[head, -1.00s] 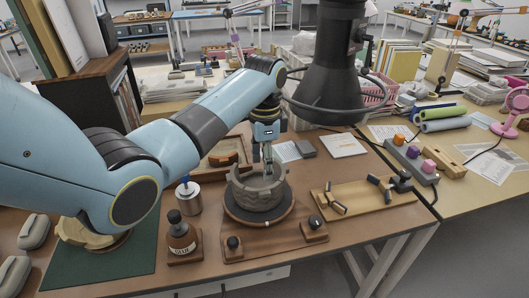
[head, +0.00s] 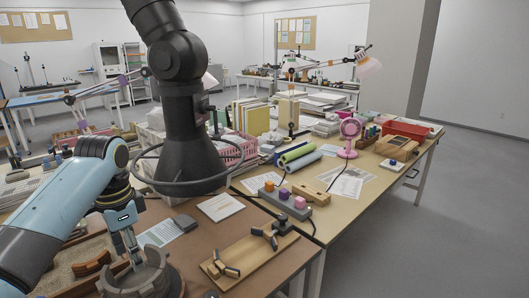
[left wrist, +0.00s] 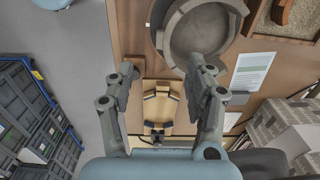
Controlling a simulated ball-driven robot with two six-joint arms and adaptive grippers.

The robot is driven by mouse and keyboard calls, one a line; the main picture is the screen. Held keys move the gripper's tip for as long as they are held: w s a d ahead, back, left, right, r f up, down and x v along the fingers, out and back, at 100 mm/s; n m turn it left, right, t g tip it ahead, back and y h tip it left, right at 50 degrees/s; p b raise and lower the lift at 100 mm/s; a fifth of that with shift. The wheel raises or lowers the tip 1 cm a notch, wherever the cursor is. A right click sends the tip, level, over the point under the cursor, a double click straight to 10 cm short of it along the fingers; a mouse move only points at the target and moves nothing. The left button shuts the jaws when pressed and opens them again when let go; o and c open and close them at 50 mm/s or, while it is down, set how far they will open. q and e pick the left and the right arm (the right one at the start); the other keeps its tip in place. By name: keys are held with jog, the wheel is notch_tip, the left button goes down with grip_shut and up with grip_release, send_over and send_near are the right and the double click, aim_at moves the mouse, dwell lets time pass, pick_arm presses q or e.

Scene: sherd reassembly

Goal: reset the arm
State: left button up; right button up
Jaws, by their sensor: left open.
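My left gripper (head: 132,258) comes in from the left in the head view, over the grey pot (head: 152,284) that is cut off at the bottom edge. In the left wrist view the left gripper (left wrist: 162,72) has its two fingers wide apart with nothing between them. The pot (left wrist: 232,12) shows there at the top, beyond the right finger, which covers a little of its rim. Whether the fingers touch the pot is unclear. My right gripper is in neither view.
A wooden board (head: 245,262) with dark-ended pieces lies right of the pot. A large black hood (head: 183,140) hangs over the bench. A grey block with coloured knobs (head: 285,203) and green and blue rolls (head: 298,156) lie farther back. The floor at right is clear.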

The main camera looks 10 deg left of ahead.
pick_arm(q)
jog(key=s+d+f+n+t, duration=0.1)
jog(key=s+d+f+n, duration=0.15)
jog(key=s, duration=0.95)
jog(key=s+d+r+n+t, duration=0.1)
jog(key=s+r+n, duration=0.15)
jog(key=s, duration=0.45)
jog(key=s+d+r+n+t, duration=0.1)
jog(key=s+r+n+t, duration=0.15)
jog(key=s, duration=0.55)
notch_tip(320, 180, down, 31)
jog(key=a+g+b, duration=0.2)
jog(key=b, duration=0.6)
jog(key=s+f+g+b, duration=0.1)
jog(key=s+f+b, duration=0.2)
jog(key=s+f, duration=0.7)
jog(key=s+a+f+b, duration=0.1)
jog(key=s+f+b, duration=0.3)
jog(key=s+f, duration=0.6)
notch_tip(320, 180, down, 6)
jog(key=shift+a+g+y, duration=0.2)
jog(key=shift+g+y, duration=0.1)
jog(key=shift+g, duration=0.05)
